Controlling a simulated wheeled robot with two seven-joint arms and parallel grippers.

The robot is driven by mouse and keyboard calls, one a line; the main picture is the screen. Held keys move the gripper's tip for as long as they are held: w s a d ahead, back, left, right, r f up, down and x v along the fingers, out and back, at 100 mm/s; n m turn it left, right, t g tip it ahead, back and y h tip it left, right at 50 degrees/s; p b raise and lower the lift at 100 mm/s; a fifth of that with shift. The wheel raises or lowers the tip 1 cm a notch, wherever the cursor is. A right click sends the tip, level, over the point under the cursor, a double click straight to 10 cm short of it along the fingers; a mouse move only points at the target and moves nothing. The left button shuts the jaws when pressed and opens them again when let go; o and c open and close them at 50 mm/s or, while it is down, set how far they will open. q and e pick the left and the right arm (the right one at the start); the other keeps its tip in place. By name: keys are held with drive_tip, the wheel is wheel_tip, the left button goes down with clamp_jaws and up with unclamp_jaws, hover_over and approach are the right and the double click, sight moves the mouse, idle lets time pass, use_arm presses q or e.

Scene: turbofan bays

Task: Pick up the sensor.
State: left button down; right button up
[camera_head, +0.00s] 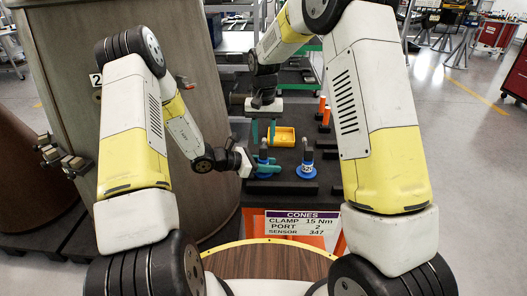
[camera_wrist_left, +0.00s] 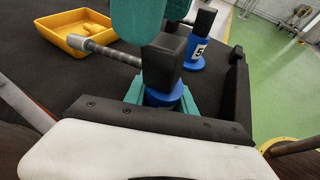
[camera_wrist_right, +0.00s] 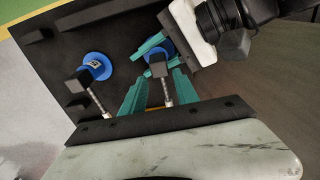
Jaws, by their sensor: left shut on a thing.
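One sensor (camera_head: 263,152), with a blue round body, black block head and metal side rod, stands upright on the dark bench top. My left gripper (camera_head: 264,170) is shut on its blue body, low down; in the left wrist view the black head (camera_wrist_left: 164,62) rises between its teal fingers. My right gripper (camera_head: 263,132) is above and behind this sensor, its teal fingers apart and pointing down; the right wrist view shows the rod (camera_wrist_right: 167,92) in line with the gap. A second, similar sensor (camera_head: 307,165) stands free to the right, its label partly readable.
A yellow tray (camera_head: 281,137) lies behind the sensors. A black bar (camera_head: 282,188) edges the front. A sign (camera_head: 300,222) reads clamp 15 Nm, port 2, sensor 347. A large brown casing (camera_head: 140,50) stands left.

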sight(264, 146)
wheel_tip(264, 146, down, 4)
drive_tip(key=shift+s+f, duration=0.1)
drive_tip(key=shift+f, duration=0.05)
clamp_jaws()
idle(0.3)
wheel_tip(264, 146, up, 8)
drive_tip(key=shift+a+f, duration=0.1)
drive_tip(key=shift+f, duration=0.1)
drive_tip(key=s, duration=1.8)
drive_tip(key=shift+f, duration=0.3)
